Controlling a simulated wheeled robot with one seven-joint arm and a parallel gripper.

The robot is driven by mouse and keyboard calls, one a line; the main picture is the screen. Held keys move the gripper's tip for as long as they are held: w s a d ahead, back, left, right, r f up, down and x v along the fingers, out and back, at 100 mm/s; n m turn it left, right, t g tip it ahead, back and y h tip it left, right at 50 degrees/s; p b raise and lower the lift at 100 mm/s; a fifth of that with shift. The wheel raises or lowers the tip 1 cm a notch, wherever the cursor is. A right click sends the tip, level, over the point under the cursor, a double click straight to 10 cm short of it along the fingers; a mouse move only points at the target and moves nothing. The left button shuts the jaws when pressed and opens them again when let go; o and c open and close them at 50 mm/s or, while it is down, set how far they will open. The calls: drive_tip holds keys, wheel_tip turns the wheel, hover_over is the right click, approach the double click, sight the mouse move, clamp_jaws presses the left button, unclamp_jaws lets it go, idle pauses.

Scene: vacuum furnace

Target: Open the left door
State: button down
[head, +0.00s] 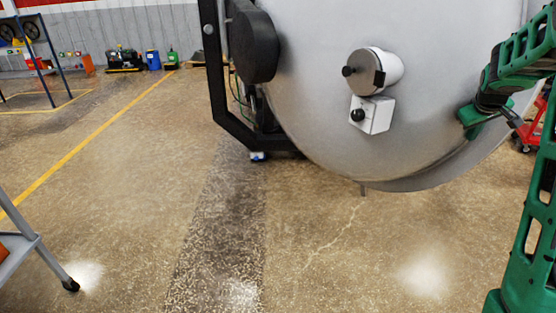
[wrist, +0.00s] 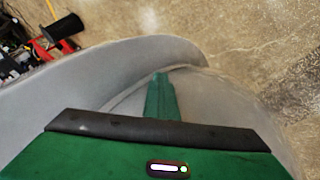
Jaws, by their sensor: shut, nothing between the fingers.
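The large round grey door (head: 310,60) of the furnace fills the upper middle of the head view. It carries a round viewport fitting (head: 385,68) and a white box with a black knob (head: 372,114). A second curved grey rim (head: 440,180) shows along its lower right edge. My green gripper (head: 468,120) is by the right side of the door, its fingers together. In the wrist view, the closed fingers (wrist: 159,80) lie over the grey curved edge (wrist: 205,85). I cannot tell whether they touch it. The top of the door is out of view.
A black frame (head: 215,90) stands at the door's left. A red cart (head: 528,135) is behind my arm at right. The speckled floor in front is clear.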

drive_tip(key=s+a+f+v, duration=0.1)
drive_tip(key=v, duration=1.1)
drive_tip(key=shift+s+a, duration=0.25)
drive_tip(key=shift+s, duration=0.1)
drive_tip(key=shift+f, duration=0.1)
drive_tip(key=s+a+f+m+g+y, duration=0.1)
drive_tip(key=s+a+f, duration=0.3)
drive_tip(key=s, duration=0.8)
drive_tip(key=s+a+f+m+g+y, duration=0.2)
drive_tip(key=s+a+f+m+g, duration=0.1)
drive_tip(key=s, duration=0.9)
drive_tip(key=s+a+f+m+g+y, duration=0.1)
drive_tip(key=s+a+f+m, duration=0.2)
drive_tip(key=s+a+f, duration=0.4)
drive_tip(key=s+a, duration=0.1)
drive_tip(key=s, duration=0.4)
drive_tip(key=shift+s+g+y, duration=0.25)
drive_tip(key=shift+g+y, duration=0.15)
